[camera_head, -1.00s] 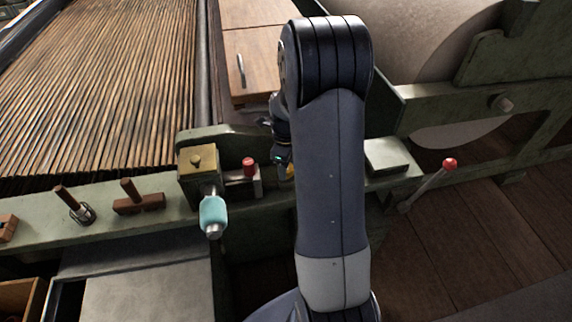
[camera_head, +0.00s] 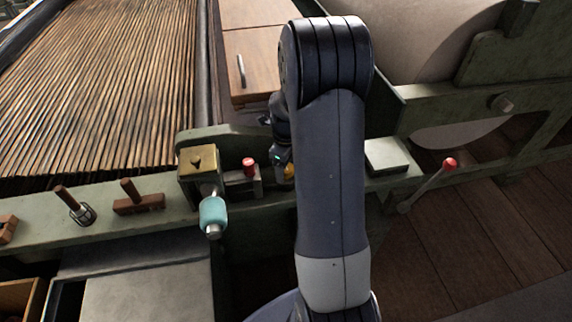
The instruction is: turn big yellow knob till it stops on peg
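A small patch of yellow, likely the big yellow knob (camera_head: 289,171), shows just left of my arm, beside the green machine rail. Most of it is hidden behind my gripper and arm. My gripper (camera_head: 283,160) is at this yellow patch, with a small green light on its wrist. Its fingers are hidden or too small to make out, so I cannot tell whether they are around the knob or apart from it. I cannot make out the peg.
A red-topped pin (camera_head: 249,165), a brass block (camera_head: 198,159) and a turquoise handle (camera_head: 213,212) stand left of my gripper. A red-tipped lever (camera_head: 449,164) stands to the right. Wooden slats (camera_head: 95,85) fill the upper left. A wooden drawer (camera_head: 255,60) lies behind.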

